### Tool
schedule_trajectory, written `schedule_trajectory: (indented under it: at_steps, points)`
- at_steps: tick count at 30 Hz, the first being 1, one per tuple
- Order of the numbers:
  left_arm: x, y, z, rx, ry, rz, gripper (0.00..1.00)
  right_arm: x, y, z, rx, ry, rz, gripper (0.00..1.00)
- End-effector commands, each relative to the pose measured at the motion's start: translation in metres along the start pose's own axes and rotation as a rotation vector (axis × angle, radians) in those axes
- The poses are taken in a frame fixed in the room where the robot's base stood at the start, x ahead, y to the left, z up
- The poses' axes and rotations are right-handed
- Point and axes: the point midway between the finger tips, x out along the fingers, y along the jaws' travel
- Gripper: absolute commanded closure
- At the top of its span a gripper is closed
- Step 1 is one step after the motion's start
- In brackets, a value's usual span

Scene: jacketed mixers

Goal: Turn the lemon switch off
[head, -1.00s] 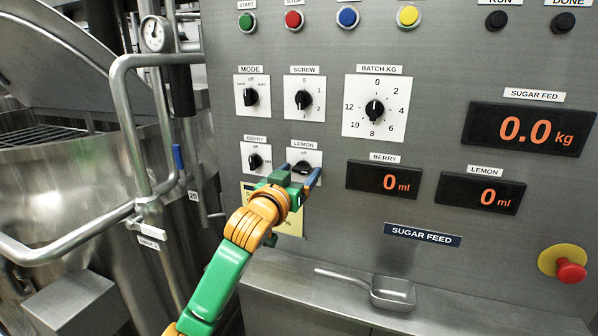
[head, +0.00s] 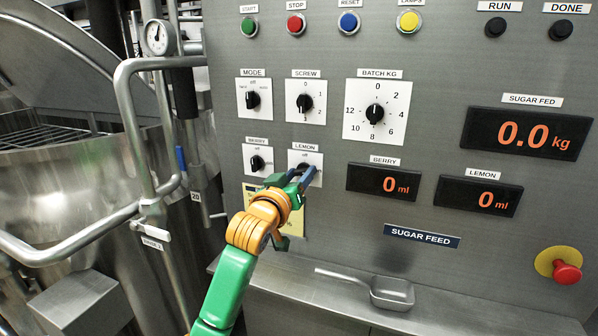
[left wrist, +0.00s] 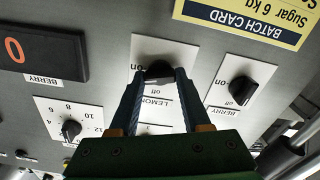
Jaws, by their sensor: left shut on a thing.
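The lemon switch is a black knob (left wrist: 155,70) on a white plate (head: 312,157) labelled LEMON, low on the grey panel. My left gripper (head: 301,178) is at this knob, with its blue fingers shut on it. In the left wrist view the fingers (left wrist: 160,77) reach the knob from below, in an upside-down picture. The fingers cover part of the knob, so I cannot tell exactly where it points. The lemon display (head: 478,195) reads 0 ml. My right gripper is not in view.
The berry switch (head: 257,163) is close on the left, with the mode (head: 252,100) and screw (head: 305,102) knobs above. A yellow batch card (left wrist: 262,15) is below. A metal scoop (head: 391,293) lies on the ledge. A steel pipe rail (head: 134,130) stands at left.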

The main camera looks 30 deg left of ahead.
Motion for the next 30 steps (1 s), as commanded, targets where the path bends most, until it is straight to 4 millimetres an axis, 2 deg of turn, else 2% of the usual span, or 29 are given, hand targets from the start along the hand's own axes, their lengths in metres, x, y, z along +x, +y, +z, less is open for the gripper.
schedule_trajectory:
  at_steps: [30]
  points:
    - [0.0,0.002,-0.004,-0.958,-0.001,0.0,1.0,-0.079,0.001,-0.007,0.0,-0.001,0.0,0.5]
